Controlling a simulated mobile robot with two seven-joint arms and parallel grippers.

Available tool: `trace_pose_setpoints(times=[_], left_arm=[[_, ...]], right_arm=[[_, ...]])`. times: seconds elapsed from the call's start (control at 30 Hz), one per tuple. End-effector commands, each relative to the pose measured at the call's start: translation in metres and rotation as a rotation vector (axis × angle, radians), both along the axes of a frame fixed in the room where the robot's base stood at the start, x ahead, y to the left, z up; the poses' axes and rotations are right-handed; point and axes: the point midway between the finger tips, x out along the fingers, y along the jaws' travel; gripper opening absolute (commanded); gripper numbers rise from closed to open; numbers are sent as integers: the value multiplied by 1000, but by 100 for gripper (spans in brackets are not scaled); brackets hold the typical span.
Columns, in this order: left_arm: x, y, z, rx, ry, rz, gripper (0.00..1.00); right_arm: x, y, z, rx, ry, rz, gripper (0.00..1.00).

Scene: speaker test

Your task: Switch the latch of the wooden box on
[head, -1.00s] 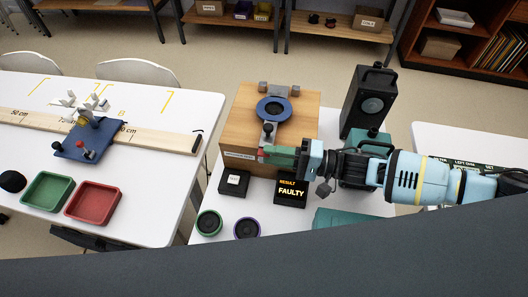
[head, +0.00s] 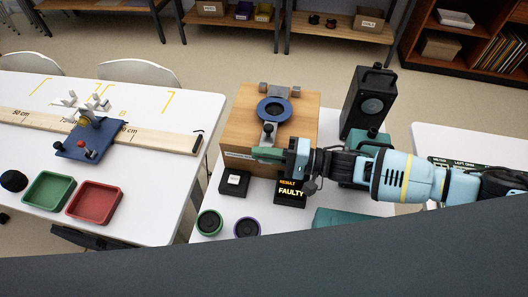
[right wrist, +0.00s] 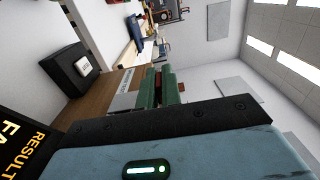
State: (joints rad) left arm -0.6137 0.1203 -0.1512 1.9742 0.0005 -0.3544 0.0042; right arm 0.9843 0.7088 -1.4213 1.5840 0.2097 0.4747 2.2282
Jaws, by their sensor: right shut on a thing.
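The wooden box (head: 240,120) stands on the middle white table, with a blue ring (head: 285,117) and a black-knobbed lever (head: 268,128) on its top. My right gripper (head: 262,153) reaches in from the right at the box's front upper edge. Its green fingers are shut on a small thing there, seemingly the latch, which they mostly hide. In the right wrist view the green fingers (right wrist: 160,88) are close together beside the box's labelled front (right wrist: 95,108), with a little red showing by them. My left gripper is not in view.
A black button box (head: 233,183) and a display reading FAULTY (head: 291,192) stand just in front of the box. A black speaker (head: 368,100) stands behind at right. Two round drivers lie at the front. The left table holds red and green trays.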

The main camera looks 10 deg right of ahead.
Motion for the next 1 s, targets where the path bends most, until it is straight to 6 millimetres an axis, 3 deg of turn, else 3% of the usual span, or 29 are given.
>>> trace_pose_setpoints(times=[0.37,1.0], left_arm=[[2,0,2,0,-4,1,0],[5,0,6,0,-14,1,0]], right_arm=[[-3,1,-1,-14,-44,0,0],[-26,8,-18,-147,-453,0,0]])
